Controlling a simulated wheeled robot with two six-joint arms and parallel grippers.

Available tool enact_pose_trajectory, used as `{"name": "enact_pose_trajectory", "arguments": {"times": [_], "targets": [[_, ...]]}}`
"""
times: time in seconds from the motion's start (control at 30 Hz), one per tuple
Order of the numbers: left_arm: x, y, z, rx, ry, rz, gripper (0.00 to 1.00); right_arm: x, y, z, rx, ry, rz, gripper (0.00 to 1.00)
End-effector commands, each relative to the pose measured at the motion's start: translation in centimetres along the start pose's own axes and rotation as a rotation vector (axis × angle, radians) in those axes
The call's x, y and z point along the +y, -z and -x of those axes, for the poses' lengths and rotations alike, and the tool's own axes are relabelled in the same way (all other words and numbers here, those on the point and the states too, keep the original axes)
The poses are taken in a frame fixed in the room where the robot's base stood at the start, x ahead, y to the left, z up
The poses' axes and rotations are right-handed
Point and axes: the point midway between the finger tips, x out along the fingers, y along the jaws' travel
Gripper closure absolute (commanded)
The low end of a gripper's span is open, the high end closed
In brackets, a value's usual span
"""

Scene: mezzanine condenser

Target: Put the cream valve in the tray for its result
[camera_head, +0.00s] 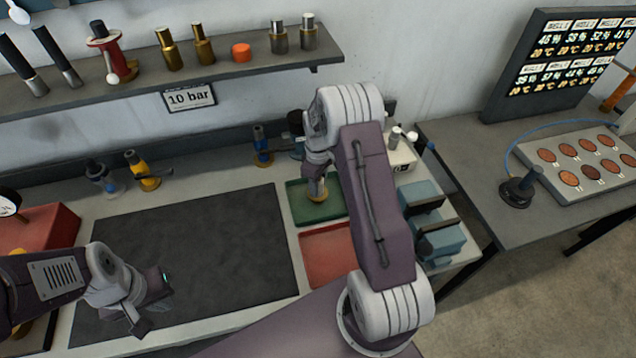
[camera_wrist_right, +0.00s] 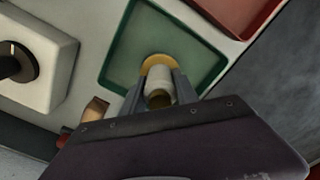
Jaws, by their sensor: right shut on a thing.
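The cream valve (camera_wrist_right: 160,82) shows in the right wrist view, a pale body with a yellow-brass rim at its far end. My right gripper (camera_wrist_right: 158,92) is shut on it, over the green tray (camera_wrist_right: 112,74). In the head view the right gripper (camera_head: 317,180) is above the green tray (camera_head: 328,213), with a brass end of the valve below it. I cannot tell whether the valve touches the tray floor. The red tray (camera_head: 322,262) lies in front of the green one, partly hidden by my right arm. My left gripper (camera_head: 155,305) is open and empty above the dark mat.
The dark mat (camera_head: 200,245) is clear. Blue (camera_head: 102,175) and yellow (camera_head: 140,168) valves stand behind it. A blue-grey device (camera_head: 435,235) sits right of the trays. A shelf (camera_head: 190,85) with fittings runs above. A side table (camera_head: 480,170) holds a panel of copper discs (camera_head: 590,175).

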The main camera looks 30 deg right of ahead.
Motion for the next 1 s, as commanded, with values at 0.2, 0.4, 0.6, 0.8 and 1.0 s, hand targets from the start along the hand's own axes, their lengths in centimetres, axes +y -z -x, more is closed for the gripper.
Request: {"name": "enact_pose_trajectory", "arguments": {"times": [0.2,0.4,0.6,0.8,1.0], "targets": [[0.0,0.0,0.1,0.0,0.0,0.0,1.0,0.0,0.0,-0.3,0.002,-0.002,0.0,1.0],[0.0,0.0,-0.2,0.0,0.0,0.0,1.0,0.0,0.0,-0.8,0.002,-0.002,0.0,1.0],[0.0,0.0,-0.1,0.0,0.0,0.0,1.0,0.0,0.0,-0.7,0.001,-0.001,0.0,0.42],[0.0,0.0,0.0,0.0,0.0,0.0,1.0,0.0,0.0,-0.4,0.001,-0.001,0.0,0.42],[0.0,-0.1,-0.8,0.0,0.0,0.0,1.0,0.1,0.1,3.0,0.006,-0.006,0.0,0.42]]}}
